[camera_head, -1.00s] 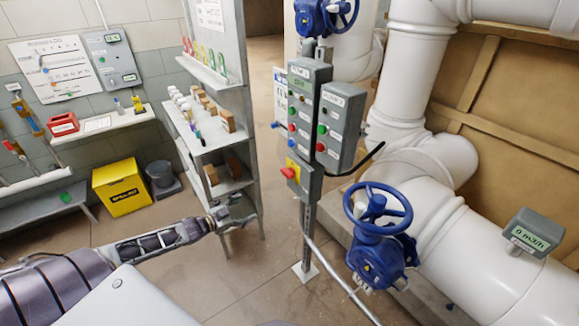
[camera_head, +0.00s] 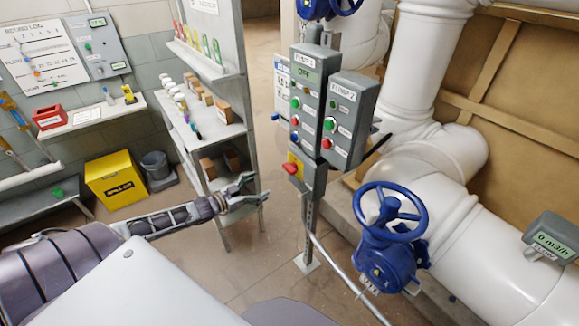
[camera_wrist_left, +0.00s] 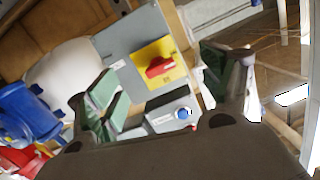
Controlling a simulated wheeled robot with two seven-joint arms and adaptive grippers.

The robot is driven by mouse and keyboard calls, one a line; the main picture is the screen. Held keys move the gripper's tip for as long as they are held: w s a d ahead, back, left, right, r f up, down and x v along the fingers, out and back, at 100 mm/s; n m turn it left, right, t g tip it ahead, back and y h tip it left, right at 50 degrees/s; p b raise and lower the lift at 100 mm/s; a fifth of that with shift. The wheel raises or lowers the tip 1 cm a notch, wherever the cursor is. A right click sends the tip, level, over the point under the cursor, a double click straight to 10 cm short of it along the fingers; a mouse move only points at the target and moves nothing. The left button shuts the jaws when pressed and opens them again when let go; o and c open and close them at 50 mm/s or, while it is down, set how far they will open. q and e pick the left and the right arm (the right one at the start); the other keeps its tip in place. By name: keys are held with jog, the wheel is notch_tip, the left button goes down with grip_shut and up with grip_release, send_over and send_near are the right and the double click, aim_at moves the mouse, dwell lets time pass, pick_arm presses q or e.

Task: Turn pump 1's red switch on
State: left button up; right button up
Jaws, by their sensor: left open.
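The pump 1 box (camera_head: 308,95) is a grey panel on a post, with a display and several coloured buttons. Below it, a red switch (camera_head: 290,168) sits on a yellow plate. The red switch also shows in the left wrist view (camera_wrist_left: 160,66), between the finger pads, and looks tilted there. My left gripper (camera_head: 258,188) is open and empty, just left of the switch and slightly lower in the head view, apart from it. Its two fingers (camera_wrist_left: 160,76) spread wide in the left wrist view. My right gripper is not in view.
The pump 2 box (camera_head: 345,120) is attached right of pump 1. A blue valve wheel (camera_head: 390,215) and white pipes stand at right. A shelf rack (camera_head: 225,135) stands close behind my left gripper. A yellow bin (camera_head: 116,180) is on the floor at left.

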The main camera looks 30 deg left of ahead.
aim_at(286, 169)
pick_arm(q)
jog(key=r, duration=0.1)
jog(key=d+r+n+t+h, duration=0.1)
jog(key=shift+r+h, duration=0.3)
jog(key=shift+d, duration=0.1)
dwell(0.4)
jog(key=shift+w, duration=0.2)
jog(key=shift+x, duration=6.7)
jog(key=shift+c, duration=0.5)
jog(key=c, duration=0.9)
